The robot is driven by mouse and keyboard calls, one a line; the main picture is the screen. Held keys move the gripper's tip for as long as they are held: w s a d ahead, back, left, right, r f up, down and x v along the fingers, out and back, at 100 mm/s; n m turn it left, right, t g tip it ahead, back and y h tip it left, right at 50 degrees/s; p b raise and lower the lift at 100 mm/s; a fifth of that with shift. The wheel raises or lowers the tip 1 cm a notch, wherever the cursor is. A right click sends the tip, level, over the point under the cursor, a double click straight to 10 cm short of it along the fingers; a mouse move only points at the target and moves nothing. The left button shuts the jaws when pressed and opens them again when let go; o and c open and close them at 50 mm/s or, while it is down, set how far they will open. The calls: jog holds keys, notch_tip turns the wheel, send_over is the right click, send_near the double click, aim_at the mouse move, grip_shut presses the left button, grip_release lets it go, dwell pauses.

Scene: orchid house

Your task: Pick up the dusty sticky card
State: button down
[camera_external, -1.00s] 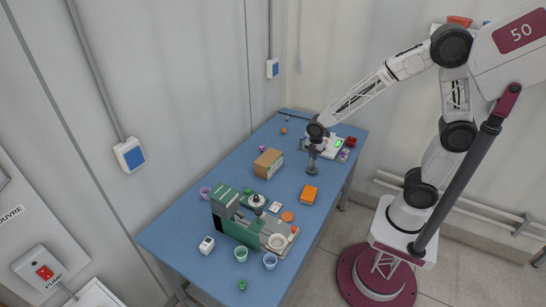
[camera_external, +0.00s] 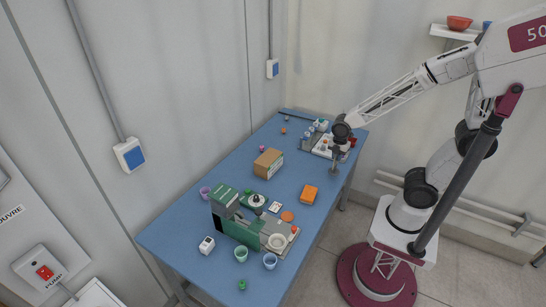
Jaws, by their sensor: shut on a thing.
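My gripper (camera_external: 334,167) points down over the right part of the blue table (camera_external: 215,215), in front of the pale tray (camera_external: 321,150) at the back right. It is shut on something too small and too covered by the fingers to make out. I cannot tell whether that is the dusty sticky card. A small white card-like thing with dark marks (camera_external: 275,207) lies near the table's middle, well away from my gripper; I cannot tell what it is.
A green and grey machine (camera_external: 243,230) stands at the front among several small cups, including a purple one (camera_external: 205,192). Bare blue surface lies between the carton and my gripper.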

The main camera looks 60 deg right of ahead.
jog(key=shift+s+d+r, duration=0.1)
jog(key=shift+s, duration=0.95)
jog(key=shift+s+d+r, duration=0.1)
jog(key=shift+s, duration=0.9)
